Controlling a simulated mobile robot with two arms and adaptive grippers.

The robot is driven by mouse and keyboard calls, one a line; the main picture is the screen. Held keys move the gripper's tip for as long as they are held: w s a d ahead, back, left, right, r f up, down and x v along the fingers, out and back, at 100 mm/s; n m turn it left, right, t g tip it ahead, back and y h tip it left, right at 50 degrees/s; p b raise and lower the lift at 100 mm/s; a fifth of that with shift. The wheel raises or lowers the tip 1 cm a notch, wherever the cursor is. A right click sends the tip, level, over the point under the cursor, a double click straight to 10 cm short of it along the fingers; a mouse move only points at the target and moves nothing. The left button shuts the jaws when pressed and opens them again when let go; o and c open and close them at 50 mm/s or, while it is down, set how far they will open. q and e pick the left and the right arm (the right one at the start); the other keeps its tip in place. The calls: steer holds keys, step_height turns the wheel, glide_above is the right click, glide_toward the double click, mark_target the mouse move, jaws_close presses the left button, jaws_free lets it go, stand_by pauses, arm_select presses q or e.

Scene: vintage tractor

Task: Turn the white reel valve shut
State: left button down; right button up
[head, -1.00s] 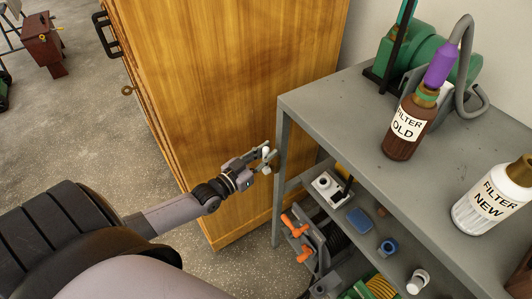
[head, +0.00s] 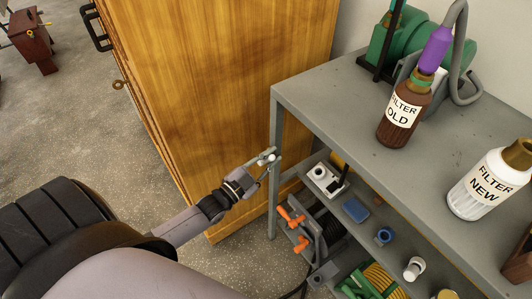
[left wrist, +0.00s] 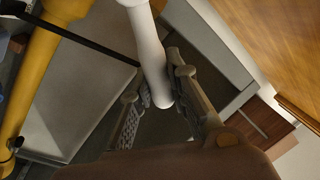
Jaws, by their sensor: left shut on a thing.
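My left gripper (head: 268,158) is beside the front leg of the grey metal shelf, in front of the wooden cabinet. In the left wrist view (left wrist: 160,110) its two fingers are on either side of a white rod-like handle (left wrist: 151,62). The gripper is shut on this handle, which looks like the white reel valve's lever. The handle's rounded end is between the fingers; its other end runs out of the top of the picture. In the head view only a small white bit shows at the fingers, and the valve body cannot be made out. My right gripper is not in view.
The grey shelf (head: 330,107) holds the old filter bottle (head: 400,118) and the new filter bottle (head: 488,185). Its lower shelf holds small parts. Orange handles (head: 292,227) and coiled hoses are below. The wooden cabinet (head: 215,110) stands close behind the gripper. A yellow bar (left wrist: 35,75) runs near the handle.

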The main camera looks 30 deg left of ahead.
arm_select(q)
steer(key=s+d+f+m+h+b, duration=0.1)
steer(key=d+f+m+h+b, duration=0.2)
steer(key=m, duration=0.9)
steer(key=shift+s+f+m+b, duration=0.2)
steer(key=shift+f+m+b, duration=0.1)
steer(key=shift+f+b, duration=2)
steer(key=shift+r+b, duration=0.4)
steer(key=shift+b, duration=0.05)
steer(key=c, duration=1.5)
jaws_free()
